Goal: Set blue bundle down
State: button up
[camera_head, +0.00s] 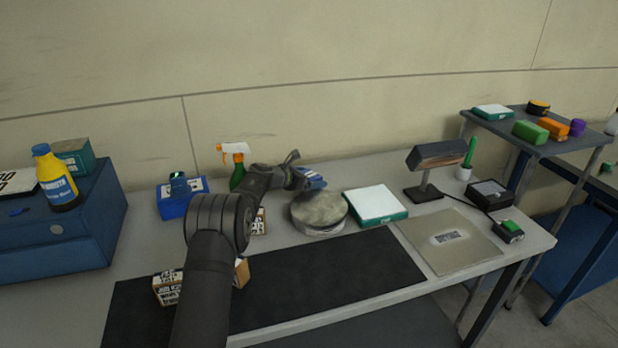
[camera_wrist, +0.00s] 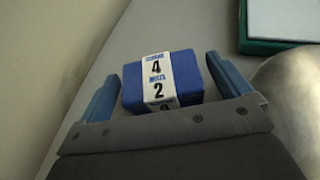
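The blue bundle (camera_wrist: 188,76) has a white printed band around it, showing a 4 and a 2. In the wrist view it lies between the two blue fingers of my gripper (camera_wrist: 165,88). A gap shows between the bundle and the right finger, and a narrower one at the left, so the fingers look open around it. In the head view my gripper (camera_head: 308,178) is just behind the round grey tin, with the blue bundle (camera_head: 314,182) partly hidden at its tip. I cannot tell for sure whether the bundle touches the bench.
The round tin (camera_head: 318,212) stands close in front of my gripper. A green-and-white scale (camera_head: 375,204) is to its right. A spray bottle (camera_head: 236,165) and a blue box (camera_head: 180,200) stand to the left. The black mat (camera_head: 330,275) has free room.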

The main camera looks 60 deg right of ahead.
aim_at(309, 174)
jog(key=shift+r, duration=0.25)
jog(key=v, duration=0.7)
jog(key=shift+w+a, duration=0.15)
jog(key=shift+a, duration=0.1)
jog(key=shift+d, duration=0.1)
jog(key=x, duration=0.7)
jog(key=shift+s+d+f, duration=0.25)
jog(key=shift+f, duration=0.05)
notch_tip(309, 174, up, 3)
jog(key=shift+w+a, duration=0.1)
jog(key=shift+a, duration=0.05)
jog(key=shift+r, duration=0.75)
